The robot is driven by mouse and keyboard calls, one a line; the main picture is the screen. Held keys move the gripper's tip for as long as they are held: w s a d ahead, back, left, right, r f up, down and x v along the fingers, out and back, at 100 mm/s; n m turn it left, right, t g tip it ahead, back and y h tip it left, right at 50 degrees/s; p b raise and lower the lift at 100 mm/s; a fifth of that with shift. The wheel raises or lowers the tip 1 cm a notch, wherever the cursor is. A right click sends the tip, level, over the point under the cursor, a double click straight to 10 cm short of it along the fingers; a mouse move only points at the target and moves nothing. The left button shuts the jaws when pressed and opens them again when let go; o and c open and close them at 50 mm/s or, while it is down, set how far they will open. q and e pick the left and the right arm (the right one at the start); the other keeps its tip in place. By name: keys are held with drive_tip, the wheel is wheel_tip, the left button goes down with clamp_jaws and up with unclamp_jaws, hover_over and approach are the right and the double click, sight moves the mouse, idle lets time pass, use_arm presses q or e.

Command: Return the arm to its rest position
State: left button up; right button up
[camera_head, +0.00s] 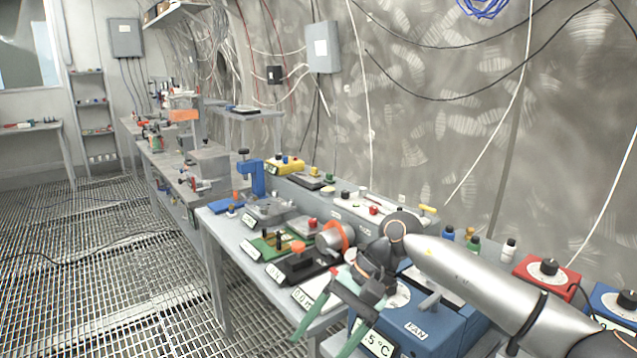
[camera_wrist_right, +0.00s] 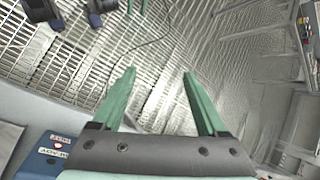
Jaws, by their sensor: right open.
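My right arm (camera_head: 490,280) comes in from the right in the head view and reaches over the long bench. My right gripper (camera_head: 322,342) has green fingers spread apart over the bench's front edge, pointing down toward the lower left. In the right wrist view, my right gripper (camera_wrist_right: 159,75) is open, with nothing between its fingers and the metal grating floor behind them. My left gripper is not in view.
The bench (camera_head: 225,237) carries several instruments, including a blue fan unit (camera_head: 433,328), a blue stand (camera_head: 252,178) and a red box (camera_head: 545,277). The fan unit is close to my right gripper. The grating floor (camera_head: 120,265) at left is mostly clear, with a black cable across it.

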drive_tip(key=s+a+r+m+g+y, duration=0.1)
drive_tip(key=s+a+m+y, duration=0.5)
drive_tip(key=a+m+y, duration=0.35)
drive_tip(key=w+d+f+n+t+h+p, duration=0.1)
drive_tip(key=d+f+n+t+h, duration=0.4)
drive_tip(key=d+f+n+t, duration=0.65)
drive_tip(key=w+d+f+n+t+h+p, duration=0.15)
drive_tip(key=d+f+n+t+h, duration=0.5)
drive_tip(key=n, duration=0.95)
drive_tip(key=s+d+f+m+g+h, duration=0.1)
drive_tip(key=s+d+f+m+g, duration=0.1)
drive_tip(key=s+d+f+m, duration=0.2)
drive_tip(key=s+d+f+m+g+h, duration=0.1)
drive_tip(key=s+d+f+m+g, duration=0.2)
drive_tip(key=s+f+m, duration=0.4)
drive_tip(key=s+d+f+p, duration=0.1)
drive_tip(key=s, duration=0.5)
drive_tip(key=shift+f+m+h, duration=0.2)
drive_tip(key=shift+m+h, duration=0.1)
drive_tip(key=shift+m, duration=0.1)
